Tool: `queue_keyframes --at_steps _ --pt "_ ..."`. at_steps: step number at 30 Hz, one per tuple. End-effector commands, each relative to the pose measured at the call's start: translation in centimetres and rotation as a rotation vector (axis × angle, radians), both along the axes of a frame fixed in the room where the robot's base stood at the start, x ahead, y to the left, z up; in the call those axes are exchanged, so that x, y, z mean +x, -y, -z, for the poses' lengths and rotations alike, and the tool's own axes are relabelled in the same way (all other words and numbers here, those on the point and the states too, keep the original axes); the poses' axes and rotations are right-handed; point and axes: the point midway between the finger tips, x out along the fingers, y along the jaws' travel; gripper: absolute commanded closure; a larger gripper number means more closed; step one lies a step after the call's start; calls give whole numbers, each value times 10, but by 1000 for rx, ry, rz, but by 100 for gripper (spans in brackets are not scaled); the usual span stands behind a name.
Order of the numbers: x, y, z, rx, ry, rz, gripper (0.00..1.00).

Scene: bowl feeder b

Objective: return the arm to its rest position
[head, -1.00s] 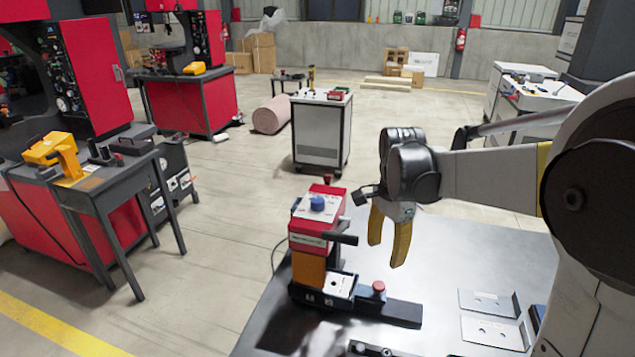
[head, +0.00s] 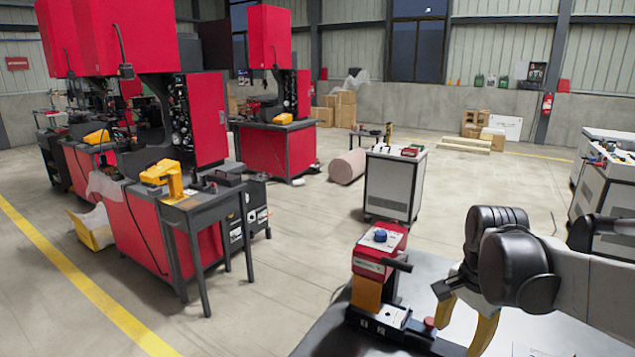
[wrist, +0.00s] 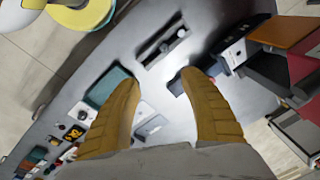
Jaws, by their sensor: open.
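My gripper (head: 465,327) is at the lower right of the head view, its yellow fingers apart and nothing between them. It hangs over the dark table (head: 325,332), just right of the red and black bench device (head: 381,260) with a blue knob on top. In the wrist view the two yellow fingers (wrist: 160,105) are spread wide above the grey tabletop (wrist: 215,35). My arm comes in from the right edge of the head view.
A white wheeled cabinet (head: 393,184) stands behind the table. A grey side table (head: 215,205) with a yellow tool and red machines stand left. Open floor lies between them. In the wrist view a dark slotted bar (wrist: 165,45) and small parts lie on the tabletop.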

Motion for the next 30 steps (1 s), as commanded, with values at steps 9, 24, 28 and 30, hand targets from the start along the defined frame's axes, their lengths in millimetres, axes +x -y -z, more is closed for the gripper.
queue_keyframes --at_steps 9,24,28,30 --pt "-54 -38 -19 -104 184 -414 48" --pt "-118 -78 -7 -367 436 -999 48" --pt "-118 -78 -7 -370 438 -1005 48" --pt "-118 -78 -7 -369 437 -1004 48"
